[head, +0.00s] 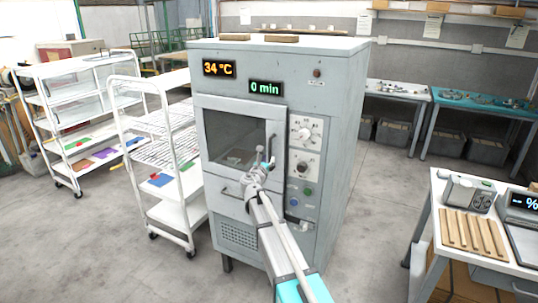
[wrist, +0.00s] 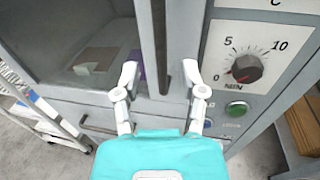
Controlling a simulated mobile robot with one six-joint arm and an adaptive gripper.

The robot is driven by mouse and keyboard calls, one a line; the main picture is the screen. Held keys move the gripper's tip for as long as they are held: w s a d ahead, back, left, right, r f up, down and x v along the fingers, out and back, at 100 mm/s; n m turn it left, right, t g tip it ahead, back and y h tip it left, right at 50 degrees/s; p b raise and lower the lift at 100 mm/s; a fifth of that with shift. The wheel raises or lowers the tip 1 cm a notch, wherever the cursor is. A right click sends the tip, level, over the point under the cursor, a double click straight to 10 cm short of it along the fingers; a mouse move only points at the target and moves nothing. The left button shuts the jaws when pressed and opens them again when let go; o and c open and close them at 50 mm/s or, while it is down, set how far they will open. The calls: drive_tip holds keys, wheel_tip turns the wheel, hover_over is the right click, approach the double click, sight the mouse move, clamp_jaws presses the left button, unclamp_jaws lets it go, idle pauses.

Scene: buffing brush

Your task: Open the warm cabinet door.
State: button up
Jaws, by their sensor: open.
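The warm cabinet (head: 335,120) is a grey upright box with a 34 °C display and a 0 min display. Its door (head: 198,135) has a dark window and looks shut. The door's vertical bar handle (wrist: 159,40) is on the door's right side. My gripper (head: 264,156) is in front of the handle. In the wrist view my gripper (wrist: 160,75) is open, with one fingertip on each side of the bar. No grip on the bar shows, and I cannot tell whether a finger touches it.
A control panel with a dial (wrist: 243,69) is close to the right of my gripper. White shelf trolleys (head: 165,125) stand at the left. A white table (head: 440,190) with wooden strips (head: 472,233) is at the right. The floor between cabinet and table is clear.

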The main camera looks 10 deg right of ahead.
sight(270, 154)
drive_tip(key=shift+x, duration=2.85)
clamp_jaws()
drive_tip(key=shift+a, duration=0.3)
drive_tip(key=shift+d, duration=0.2)
drive_tip(key=shift+s, duration=0.15)
